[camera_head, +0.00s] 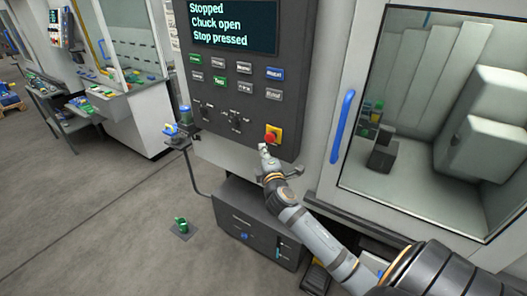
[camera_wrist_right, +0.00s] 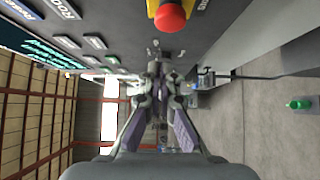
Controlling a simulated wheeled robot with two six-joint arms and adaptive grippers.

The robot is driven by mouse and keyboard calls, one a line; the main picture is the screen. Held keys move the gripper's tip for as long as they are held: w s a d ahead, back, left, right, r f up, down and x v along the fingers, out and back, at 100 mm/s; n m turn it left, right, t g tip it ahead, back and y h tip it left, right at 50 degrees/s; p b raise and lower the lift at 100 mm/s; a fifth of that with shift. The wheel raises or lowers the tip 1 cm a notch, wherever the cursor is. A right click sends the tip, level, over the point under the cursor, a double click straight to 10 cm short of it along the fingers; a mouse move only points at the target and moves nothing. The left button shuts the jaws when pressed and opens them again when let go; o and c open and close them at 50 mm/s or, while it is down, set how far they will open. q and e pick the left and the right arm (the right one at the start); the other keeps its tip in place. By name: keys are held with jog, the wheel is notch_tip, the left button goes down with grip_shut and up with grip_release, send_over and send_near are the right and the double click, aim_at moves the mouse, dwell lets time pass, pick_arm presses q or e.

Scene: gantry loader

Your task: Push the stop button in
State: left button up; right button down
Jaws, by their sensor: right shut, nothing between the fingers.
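The red stop button (camera_head: 270,138) sits on a yellow square at the lower right of the dark control panel (camera_head: 290,112). The panel's screen (camera_head: 235,24) reads "Stopped", "Chuck open" and "Stop pressed". My right gripper (camera_head: 264,150) is shut and empty, its tip just below the button. Whether it touches the button I cannot tell. In the right wrist view the gripper (camera_wrist_right: 160,80) shows below the button. My left gripper is not in view.
A blue door handle (camera_head: 343,126) stands right of the panel, beside the machine's window (camera_head: 430,110). A dark grey box (camera_head: 255,222) stands below the panel. A green object (camera_head: 181,225) lies on the floor, which is mostly clear at left.

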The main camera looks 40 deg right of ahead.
pick_arm(q)
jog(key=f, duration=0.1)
jog(key=b, duration=0.1)
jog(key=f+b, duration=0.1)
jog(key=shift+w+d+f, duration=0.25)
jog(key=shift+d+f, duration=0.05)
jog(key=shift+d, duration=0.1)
pick_arm(e)
jog(key=v, duration=0.8)
jog(key=shift+d+f, duration=0.15)
jog(key=shift+d, duration=0.2)
jog(key=shift+s, duration=0.15)
